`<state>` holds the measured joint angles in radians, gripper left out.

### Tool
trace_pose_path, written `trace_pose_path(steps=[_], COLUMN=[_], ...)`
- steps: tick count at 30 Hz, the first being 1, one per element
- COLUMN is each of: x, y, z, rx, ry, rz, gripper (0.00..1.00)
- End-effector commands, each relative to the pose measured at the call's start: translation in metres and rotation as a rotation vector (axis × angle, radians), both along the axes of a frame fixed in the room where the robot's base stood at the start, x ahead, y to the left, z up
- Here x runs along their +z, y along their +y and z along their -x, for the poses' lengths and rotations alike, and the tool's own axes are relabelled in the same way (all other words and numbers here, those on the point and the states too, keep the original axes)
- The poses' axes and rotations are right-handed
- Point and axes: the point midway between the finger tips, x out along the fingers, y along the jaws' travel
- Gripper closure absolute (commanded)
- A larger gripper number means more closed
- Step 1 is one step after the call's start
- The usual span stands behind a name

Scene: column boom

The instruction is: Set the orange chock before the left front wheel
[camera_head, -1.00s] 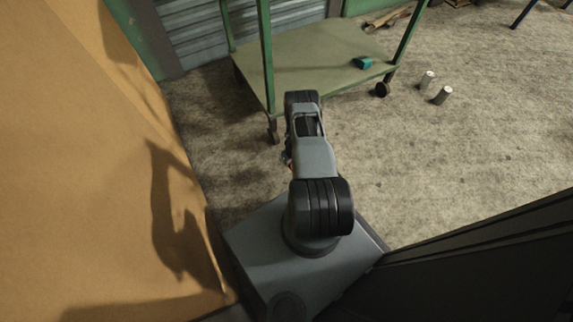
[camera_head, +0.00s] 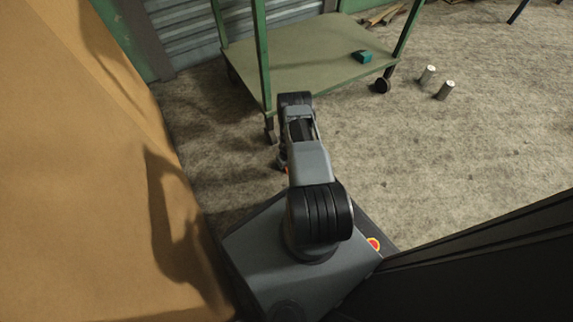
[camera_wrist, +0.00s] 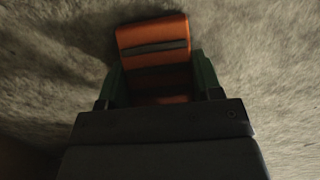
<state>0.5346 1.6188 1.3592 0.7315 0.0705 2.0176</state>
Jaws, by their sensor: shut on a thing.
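The orange chock (camera_wrist: 152,38), with a dark band across it, fills the top middle of the wrist view. My gripper (camera_wrist: 160,82) is shut on it, with one green finger on each side. In the head view a small orange bit of the chock (camera_head: 285,170) shows beside my arm; my gripper is mostly hidden there. The green trolley (camera_head: 300,62) stands ahead. Its near left wheel (camera_head: 270,135) is on the floor just beyond my arm's far end, left of it. Whether the chock touches the floor cannot be told.
A tan board-like surface (camera_head: 60,180) rises close on the left. Two small cans (camera_head: 428,75) (camera_head: 445,90) stand on the floor right of the trolley. A teal block (camera_head: 362,56) lies on its shelf. Open floor lies to the right.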

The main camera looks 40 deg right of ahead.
Motion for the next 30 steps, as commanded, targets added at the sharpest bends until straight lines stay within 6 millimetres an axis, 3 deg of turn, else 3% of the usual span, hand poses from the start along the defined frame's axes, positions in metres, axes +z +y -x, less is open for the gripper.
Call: trace_pose_path(steps=[10, 11, 18, 26, 30], x=[-0.004, -0.002, -0.002, 0.000, 0.011], y=[0.000, 0.000, 0.001, 0.001, 0.001], z=[0.000, 0.000, 0.000, 0.000, 0.000], rx=[0.001, 0.001, 0.002, 0.002, 0.002], ry=[0.000, 0.000, 0.000, 0.000, 0.000], rz=[0.000, 0.000, 0.000, 0.000, 0.000], gripper=[0.73, 0.38, 0.15, 0.15, 0.15])
